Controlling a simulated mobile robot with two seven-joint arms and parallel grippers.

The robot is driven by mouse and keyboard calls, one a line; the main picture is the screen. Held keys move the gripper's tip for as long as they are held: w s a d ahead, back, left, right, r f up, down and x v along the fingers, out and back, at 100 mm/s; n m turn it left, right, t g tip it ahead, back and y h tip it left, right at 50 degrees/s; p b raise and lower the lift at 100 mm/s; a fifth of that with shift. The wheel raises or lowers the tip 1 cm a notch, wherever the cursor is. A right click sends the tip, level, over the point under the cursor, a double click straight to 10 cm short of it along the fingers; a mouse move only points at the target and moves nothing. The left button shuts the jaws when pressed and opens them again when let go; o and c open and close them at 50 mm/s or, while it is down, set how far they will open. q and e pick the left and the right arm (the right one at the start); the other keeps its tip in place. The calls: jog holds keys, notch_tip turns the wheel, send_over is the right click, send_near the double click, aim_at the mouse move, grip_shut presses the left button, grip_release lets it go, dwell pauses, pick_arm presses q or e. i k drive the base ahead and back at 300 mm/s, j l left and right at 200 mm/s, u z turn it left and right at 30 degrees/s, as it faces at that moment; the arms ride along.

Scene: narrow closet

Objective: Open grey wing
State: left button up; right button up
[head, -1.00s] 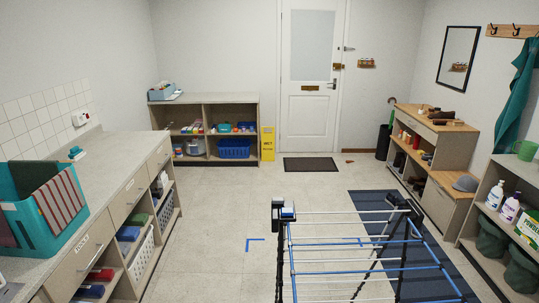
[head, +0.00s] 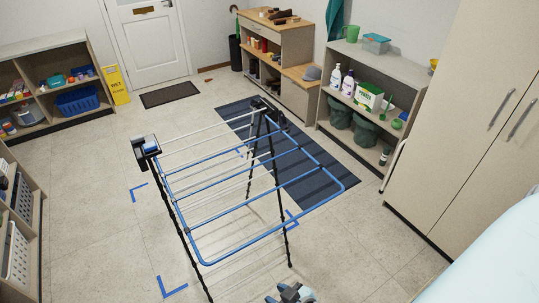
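A drying rack (head: 186,211) stands in the middle of the floor on thin black legs with black joints at its top corners. Its blue-framed part (head: 272,234) is spread out flat toward me, with blue and pale rods across it. Pale grey rods (head: 205,129) run between the two top joints at the far side; I cannot tell clearly which belong to the grey wing or how it sits. My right gripper (head: 290,293) shows at the bottom edge, below and apart from the rack, partly cut off; its fingers are not clear. My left gripper is out of view.
A tall cabinet (head: 462,110) stands at right, with a pale blue surface (head: 495,262) at the lower right corner. Low shelves (head: 385,62) and a striped blue mat (head: 315,180) lie beyond the rack. Blue floor marks (head: 172,288) surround it. Floor to its left is clear.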

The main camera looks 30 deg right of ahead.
aim_at(140, 156)
jog(key=z, duration=0.9)
jog(key=k+l+z, duration=0.15)
jog(key=k+z, duration=0.35)
jog(key=k, duration=0.15)
jog(key=j+z, duration=0.1)
jog(key=z, duration=0.3)
jog(key=j+z, duration=0.15)
jog(key=z, duration=0.25)
jog(key=j+z, duration=0.15)
jog(key=z, duration=0.2)
jog(key=j, duration=1.45)
jog(key=k+j, duration=0.15)
jog(key=j, duration=2.8)
